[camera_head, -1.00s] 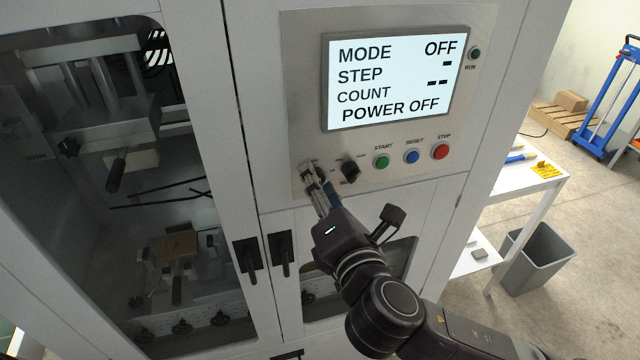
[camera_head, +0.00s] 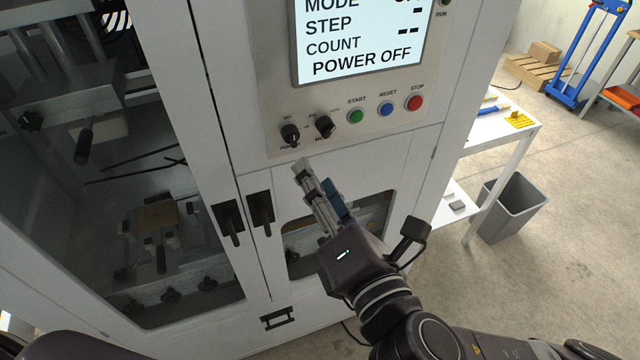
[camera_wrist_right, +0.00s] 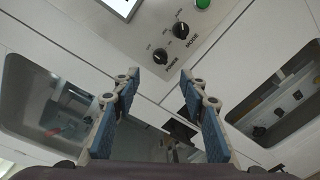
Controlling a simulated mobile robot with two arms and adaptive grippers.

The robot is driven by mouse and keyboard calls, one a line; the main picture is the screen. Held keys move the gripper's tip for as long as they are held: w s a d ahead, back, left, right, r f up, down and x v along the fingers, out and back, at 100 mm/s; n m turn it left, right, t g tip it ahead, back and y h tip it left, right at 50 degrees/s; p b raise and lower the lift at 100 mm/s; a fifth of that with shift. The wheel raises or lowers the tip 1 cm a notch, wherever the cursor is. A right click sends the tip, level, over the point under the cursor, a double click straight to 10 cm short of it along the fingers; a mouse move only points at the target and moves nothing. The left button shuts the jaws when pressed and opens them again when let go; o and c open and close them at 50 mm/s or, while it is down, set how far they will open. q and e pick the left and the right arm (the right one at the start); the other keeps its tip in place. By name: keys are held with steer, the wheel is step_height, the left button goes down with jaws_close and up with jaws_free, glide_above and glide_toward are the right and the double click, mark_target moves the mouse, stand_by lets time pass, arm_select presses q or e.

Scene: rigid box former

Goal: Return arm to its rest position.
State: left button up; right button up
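My right gripper (camera_head: 303,168) is in front of the white machine, just below its control panel (camera_head: 280,110). It touches nothing that I can see. In the right wrist view, the fingers of my right gripper (camera_wrist_right: 157,80) stand apart with nothing between them. Beyond them are the black POWER knob (camera_wrist_right: 160,57) and the MODE knob (camera_wrist_right: 181,30). In the head view, the POWER knob (camera_head: 290,135) and the MODE knob (camera_head: 325,126) are fully visible, clear of the gripper. The screen (camera_head: 362,40) reads POWER OFF; its top is cut off. My left gripper is not in view.
Black door handles (camera_head: 262,214) stick out left of my right gripper. Green, blue and red buttons (camera_head: 386,109) sit on the panel. A white table (camera_head: 500,130) and a grey bin (camera_head: 513,207) stand right of the machine. The floor (camera_head: 580,250) at right is open.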

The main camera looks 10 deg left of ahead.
steer(key=shift+s+d, duration=0.15)
steer(key=shift+s, duration=0.05)
stand_by(0.4)
